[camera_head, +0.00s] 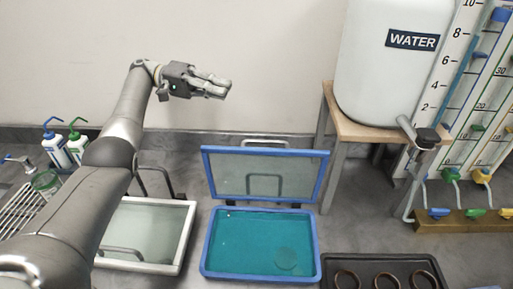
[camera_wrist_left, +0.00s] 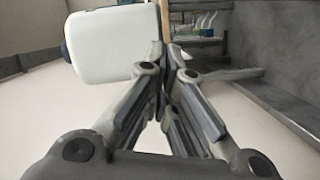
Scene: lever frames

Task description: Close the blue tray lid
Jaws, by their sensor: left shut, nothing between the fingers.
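The blue tray (camera_head: 208,262) sits on the grey counter with teal liquid in it and a faint round shape under the surface. Its blue-framed lid (camera_head: 204,165) stands raised along the tray's back edge, with a clear panel and a handle. My left gripper (camera_head: 224,89) is above and left of the lid, up in front of the wall, apart from it. Its fingers are together and empty. In the left wrist view the fingers (camera_wrist_left: 172,70) also show closed, with nothing between them. The right gripper is not in view.
A white-framed tray (camera_head: 188,228) stands left of the blue one, partly behind my left arm. A black tray with brown rings (camera_head: 381,260) is at the lower right. A white water tank (camera_head: 385,80) stands on a wooden stand (camera_head: 345,127). Wash bottles (camera_head: 57,150) are at left.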

